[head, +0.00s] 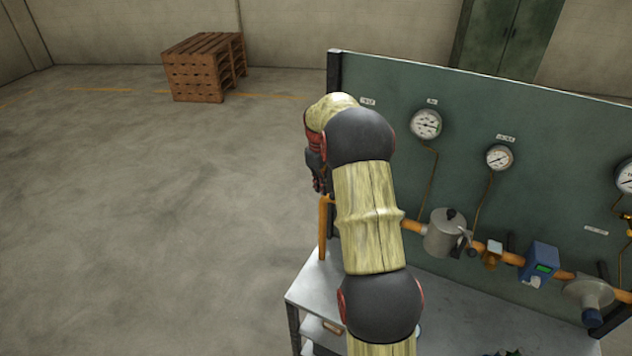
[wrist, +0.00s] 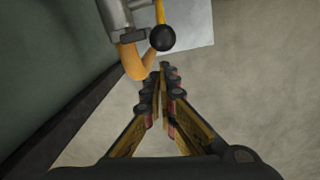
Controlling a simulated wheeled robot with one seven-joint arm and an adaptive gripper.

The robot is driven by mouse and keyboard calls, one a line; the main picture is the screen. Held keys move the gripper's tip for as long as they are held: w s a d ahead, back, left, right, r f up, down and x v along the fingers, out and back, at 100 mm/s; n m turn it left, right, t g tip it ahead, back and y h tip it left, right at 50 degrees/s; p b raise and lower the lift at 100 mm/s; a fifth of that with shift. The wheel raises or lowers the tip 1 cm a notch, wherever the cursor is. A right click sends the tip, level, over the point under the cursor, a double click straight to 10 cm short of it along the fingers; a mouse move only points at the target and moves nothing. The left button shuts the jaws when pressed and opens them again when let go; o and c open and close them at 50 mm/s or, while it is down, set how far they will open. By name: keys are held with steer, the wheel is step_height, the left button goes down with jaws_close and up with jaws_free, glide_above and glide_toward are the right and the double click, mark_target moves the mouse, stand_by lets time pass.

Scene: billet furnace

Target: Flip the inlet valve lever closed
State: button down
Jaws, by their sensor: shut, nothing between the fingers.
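The inlet valve lever (wrist: 160,12) is a thin yellow rod ending in a black ball knob (wrist: 162,38) at the top middle of the wrist view. It lies beside a grey metal fitting (wrist: 118,14) and an orange pipe elbow (wrist: 131,62). My gripper (wrist: 165,68) is shut and empty, its fingertips just below the knob in the picture. I cannot tell whether they touch it. In the head view my gripper (head: 319,180) is partly seen at the panel's left end, above the orange pipe (head: 323,230). My arm hides the lever there.
The green panel (head: 465,105) carries gauges and an orange pipe line with a grey strainer-like body (head: 442,235) and a blue meter (head: 539,263). A grey bench (head: 305,290) stands below. A wooden pallet stack (head: 203,68) is far off. The floor left is clear.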

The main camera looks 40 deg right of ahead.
steer(key=shift+s+d, duration=0.1)
steer(key=shift+s, duration=0.4)
steer(key=shift+s+r, duration=0.1)
steer(key=shift+s+d+r+t+b, duration=0.15)
steer(key=shift+s+r+t+b, duration=0.15)
steer(key=shift+t+b, duration=0.1)
steer(key=s+t+b, duration=0.1)
steer(key=s+d+r+t+y+b, duration=0.1)
steer(key=b, duration=0.1)
steer(key=s+t+b, duration=0.1)
steer(key=shift+s+d+r+y+b, duration=0.1)
steer(key=shift+d+r+y+b, duration=0.05)
steer(key=shift+r+y+b, duration=0.15)
steer(key=shift+s+d+r+b, duration=0.25)
steer(key=shift+s, duration=0.3)
steer(key=shift+s+d+r+b, duration=0.2)
steer(key=shift+s+r+b, duration=0.05)
steer(key=shift+s, duration=0.25)
